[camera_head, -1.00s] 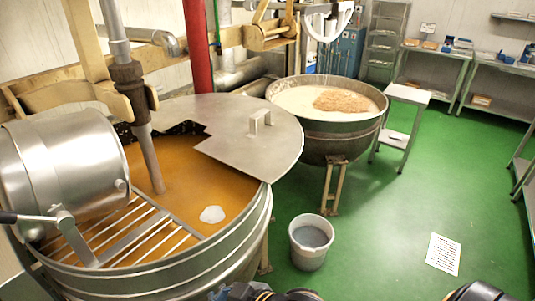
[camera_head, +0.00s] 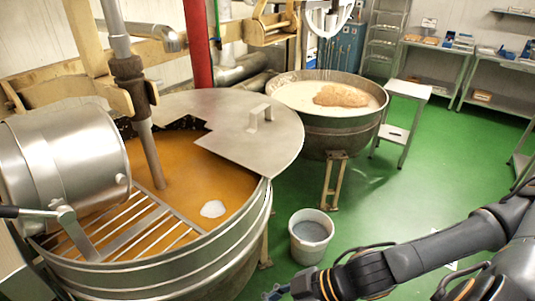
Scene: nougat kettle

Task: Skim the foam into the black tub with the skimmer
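A large steel kettle (camera_head: 215,262) at the left holds orange-brown liquid (camera_head: 185,170). A small white foam patch (camera_head: 213,209) floats in it near the right wall, beside the metal grate (camera_head: 125,232). My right arm comes in from the right, and its gripper (camera_head: 277,291) is at the bottom edge, in front of the kettle and apart from the foam. The gripper is small and partly cut off, so its opening is unclear. My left gripper is not in view. I see no skimmer and no black tub.
A pale bucket (camera_head: 311,236) with grey contents stands on the green floor (camera_head: 400,200) right of the kettle. A steel lid (camera_head: 240,125) covers the kettle's back right. A second kettle (camera_head: 335,130) and a small steel stand (camera_head: 405,92) are behind.

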